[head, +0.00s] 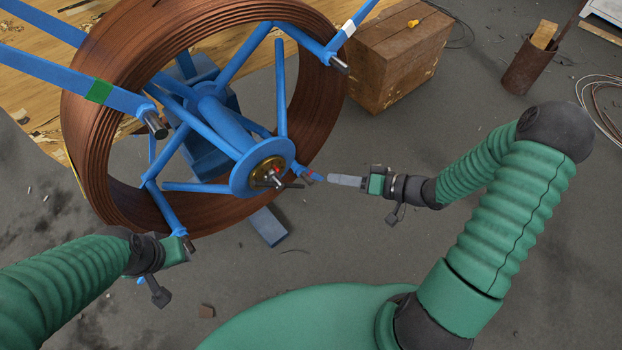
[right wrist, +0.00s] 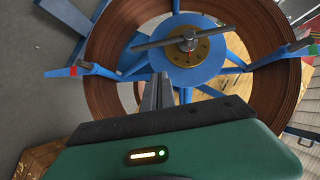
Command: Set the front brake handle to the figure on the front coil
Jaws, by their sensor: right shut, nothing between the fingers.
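The front coil (head: 88,150) is a large brown copper ring on a blue spoked reel; it also shows in the right wrist view (right wrist: 105,70). At its hub is a gold dial (head: 263,168) with small marks, in the right wrist view (right wrist: 200,55) too small to read. The brake handle, a grey bar (right wrist: 215,34), crosses the dial's centre, tilted slightly. I cannot make out any figure on the coil. My right gripper (head: 332,180) is shut and empty, right of the hub and apart from the handle. My left gripper (head: 188,248) is at the reel's lower edge; its fingers are unclear.
Blue spoke arms stick out around the reel, with green (head: 99,91) and white (head: 349,28) bands. A wooden crate (head: 390,60) stands behind right. A rusty bin (head: 527,66) is farther right. A blue block (head: 268,227) is below the hub. Floor right of the reel is mostly clear.

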